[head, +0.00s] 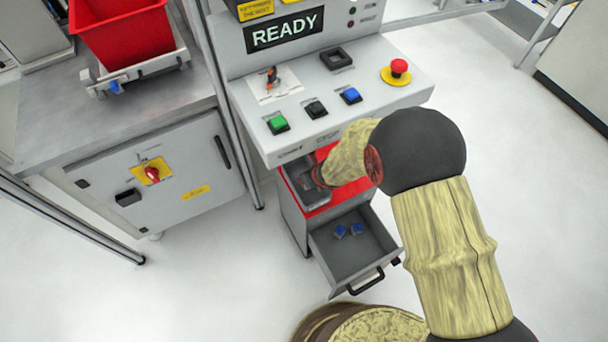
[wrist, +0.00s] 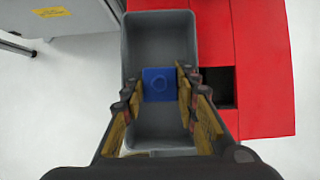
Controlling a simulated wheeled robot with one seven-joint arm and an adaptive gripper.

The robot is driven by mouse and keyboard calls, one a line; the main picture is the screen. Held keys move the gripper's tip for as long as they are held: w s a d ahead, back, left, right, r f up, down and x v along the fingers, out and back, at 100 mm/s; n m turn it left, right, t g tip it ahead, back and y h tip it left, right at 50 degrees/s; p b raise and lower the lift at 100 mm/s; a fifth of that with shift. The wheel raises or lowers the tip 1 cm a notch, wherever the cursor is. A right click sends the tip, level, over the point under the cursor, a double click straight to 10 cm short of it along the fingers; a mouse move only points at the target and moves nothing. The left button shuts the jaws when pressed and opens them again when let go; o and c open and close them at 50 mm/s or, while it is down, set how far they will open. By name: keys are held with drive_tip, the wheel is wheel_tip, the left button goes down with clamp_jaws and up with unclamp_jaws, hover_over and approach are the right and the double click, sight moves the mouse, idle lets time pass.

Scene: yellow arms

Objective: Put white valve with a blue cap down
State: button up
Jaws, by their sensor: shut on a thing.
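The valve's blue cap (wrist: 158,85) shows in the wrist view between my fingers. My gripper (wrist: 159,92) is shut on it, with one finger on each side. The valve's white body is hidden below the cap. The valve is over a grey bin (wrist: 159,36) set in the red top (wrist: 262,60) of a cabinet; I cannot tell whether it touches the bin floor. In the head view the grey bin (head: 296,174) shows under the console, but my arm hides the gripper's fingertips and the valve.
An open grey drawer (head: 336,268) below the red top holds two small blue-capped things (head: 348,230). The console (head: 330,95) overhangs the bin, with green, black and blue buttons and a red emergency stop (head: 399,67). A red crate (head: 122,30) stands at the upper left.

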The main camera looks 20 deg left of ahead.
drive_tip(key=shift+w+a+f+b, duration=0.3)
drive_tip(key=shift+w+a+f, duration=0.5)
drive_tip(key=shift+a+f, duration=0.25)
drive_tip(key=shift+f, duration=0.2)
drive_tip(key=o, duration=0.9)
drive_tip(key=shift+r, duration=0.15)
